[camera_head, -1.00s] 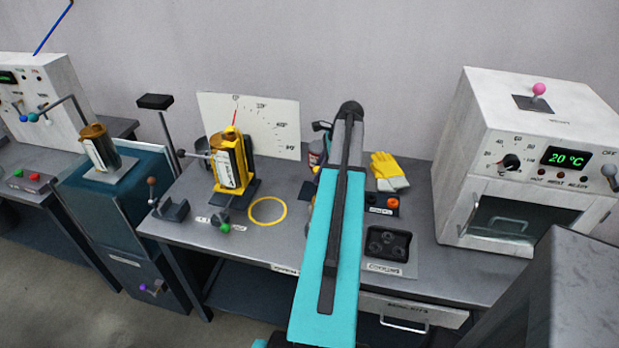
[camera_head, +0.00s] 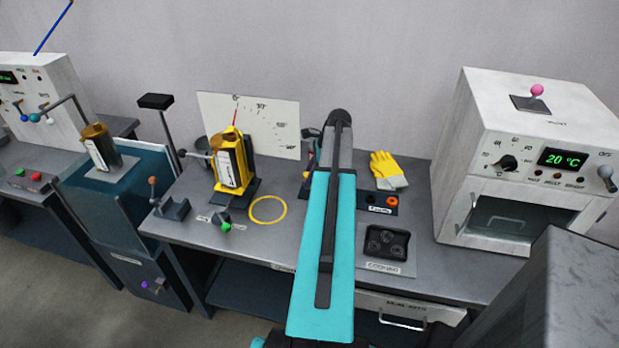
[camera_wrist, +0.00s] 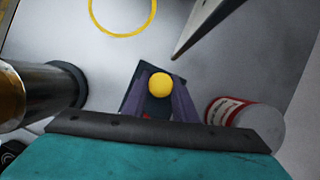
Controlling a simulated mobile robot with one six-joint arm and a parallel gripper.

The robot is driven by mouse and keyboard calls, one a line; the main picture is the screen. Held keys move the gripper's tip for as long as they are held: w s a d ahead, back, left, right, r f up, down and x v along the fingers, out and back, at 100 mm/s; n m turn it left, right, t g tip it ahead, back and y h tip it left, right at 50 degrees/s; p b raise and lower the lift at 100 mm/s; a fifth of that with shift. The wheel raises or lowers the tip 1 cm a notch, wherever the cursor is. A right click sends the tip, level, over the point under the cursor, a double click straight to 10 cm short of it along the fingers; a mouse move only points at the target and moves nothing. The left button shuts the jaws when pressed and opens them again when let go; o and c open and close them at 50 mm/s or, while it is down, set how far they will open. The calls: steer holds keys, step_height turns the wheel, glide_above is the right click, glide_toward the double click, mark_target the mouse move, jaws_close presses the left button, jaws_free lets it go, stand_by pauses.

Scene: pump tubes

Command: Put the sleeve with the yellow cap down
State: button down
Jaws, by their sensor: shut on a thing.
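In the wrist view, a round yellow cap (camera_wrist: 160,85) shows between the two purple fingers of my gripper (camera_wrist: 163,101). The gripper is shut on the sleeve with this cap. The cap faces the camera and hides most of the sleeve's body. A dark square piece (camera_wrist: 131,84) shows beside and behind the fingers. I cannot tell whether the sleeve touches anything below. In the head view my teal arm covers the sleeve and most of the gripper.
A yellow ring (camera_head: 252,218) marks clear bench left of my arm; it also shows in the wrist view (camera_wrist: 93,24). A red-and-white can (camera_wrist: 262,122) stands close right of the fingers. A brown-ended metal cylinder (camera_wrist: 45,92) is at left. Yellow gloves (camera_head: 386,166) lie right of the arm.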

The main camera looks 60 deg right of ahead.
steer(key=shift+f, duration=0.5)
steer(key=shift+f, duration=0.15)
steer(key=c, duration=1.4)
jaws_free()
steer(key=shift+c, duration=0.2)
steer(key=shift+r, duration=0.2)
steer(key=b+v, duration=0.2)
steer(key=v, duration=1)
steer(key=shift+f, duration=0.1)
